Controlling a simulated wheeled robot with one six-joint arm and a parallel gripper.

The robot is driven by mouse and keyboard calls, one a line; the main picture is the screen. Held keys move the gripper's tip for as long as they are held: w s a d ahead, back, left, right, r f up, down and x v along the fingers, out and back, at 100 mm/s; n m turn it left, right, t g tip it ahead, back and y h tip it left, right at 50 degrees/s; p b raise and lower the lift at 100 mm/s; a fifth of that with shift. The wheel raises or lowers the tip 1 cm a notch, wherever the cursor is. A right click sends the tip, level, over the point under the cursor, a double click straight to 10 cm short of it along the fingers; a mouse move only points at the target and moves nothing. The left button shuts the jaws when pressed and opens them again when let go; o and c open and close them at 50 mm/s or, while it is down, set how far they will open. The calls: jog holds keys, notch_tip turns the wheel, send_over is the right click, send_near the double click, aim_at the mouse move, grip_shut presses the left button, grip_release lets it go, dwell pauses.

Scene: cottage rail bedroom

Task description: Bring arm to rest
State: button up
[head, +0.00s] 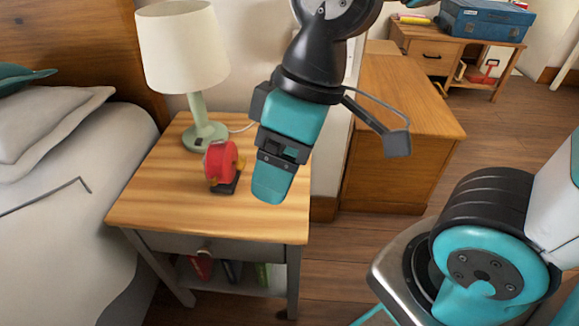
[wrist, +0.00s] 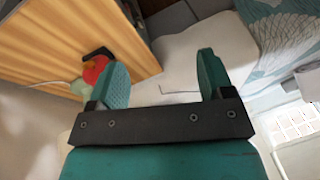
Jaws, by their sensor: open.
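My gripper (head: 272,180) hangs from my bent arm above the right part of the wooden nightstand (head: 165,207) in the head view. In the wrist view, my gripper (wrist: 165,85) shows two teal fingers standing apart with nothing between them. A red round object (head: 220,161) on a dark base stands on the nightstand, left of my gripper and apart from it. The red object also shows in the wrist view (wrist: 94,69), left of the fingers and partly hidden by the left finger.
A lamp (head: 186,50) with a cream shade stands at the nightstand's back. A bed (head: 75,190) lies to the left. A wooden cabinet (head: 395,130) stands behind on the right, and a desk with a blue case (head: 485,20) stands farther back. Bare floor (head: 400,240) lies between.

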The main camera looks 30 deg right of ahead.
jog(key=shift+s+m, duration=0.8)
jog(key=shift+s, duration=0.15)
notch_tip(320, 180, up, 24)
jog(key=p, duration=2.3)
jog(key=shift+f, duration=0.15)
jog(key=shift+w, duration=0.1)
